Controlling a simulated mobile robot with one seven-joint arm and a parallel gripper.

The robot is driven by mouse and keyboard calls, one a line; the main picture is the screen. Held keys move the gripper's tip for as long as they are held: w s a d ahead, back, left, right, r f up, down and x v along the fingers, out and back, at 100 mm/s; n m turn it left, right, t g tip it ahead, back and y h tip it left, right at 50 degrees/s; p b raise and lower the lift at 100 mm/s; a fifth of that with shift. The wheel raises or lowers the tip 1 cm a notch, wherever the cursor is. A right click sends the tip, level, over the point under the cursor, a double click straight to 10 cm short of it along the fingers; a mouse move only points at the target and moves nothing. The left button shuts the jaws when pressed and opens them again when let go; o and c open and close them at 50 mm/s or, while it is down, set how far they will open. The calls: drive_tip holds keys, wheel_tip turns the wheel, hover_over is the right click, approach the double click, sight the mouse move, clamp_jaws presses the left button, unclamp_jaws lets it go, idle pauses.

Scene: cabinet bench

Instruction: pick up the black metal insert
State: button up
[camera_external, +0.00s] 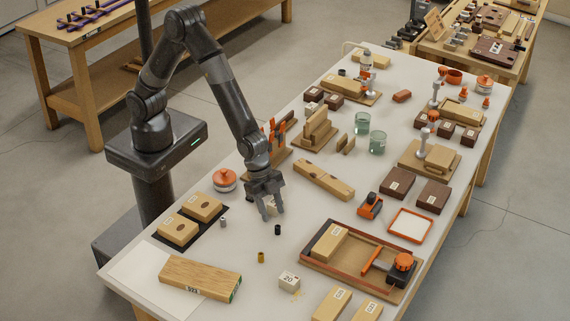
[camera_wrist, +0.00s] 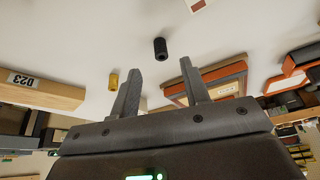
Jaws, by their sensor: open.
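The black metal insert (camera_external: 277,230) is a small dark cylinder standing on the light bench top. In the wrist view the insert (camera_wrist: 160,48) shows beyond the fingertips, roughly centred between them, with its open end visible. My gripper (camera_external: 273,214) is open and empty, fingers pointing down, just behind the insert in the external view and apart from it. In the wrist view the two grey fingers of my gripper (camera_wrist: 160,68) are spread, with bare bench between them.
A brass insert (camera_external: 261,257) and a grey insert (camera_external: 222,222) stand nearby. A white block marked 20 (camera_external: 289,281) is in front. A long wooden block (camera_external: 200,278) lies front left, a framed wooden tray (camera_external: 310,262) to the right. Bench around the black insert is clear.

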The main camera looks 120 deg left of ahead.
sight(278, 230)
drive_tip(key=shift+x, duration=2.6)
drive_tip(key=shift+a, duration=0.1)
drive_tip(key=shift+c, duration=0.2)
clamp_jaws()
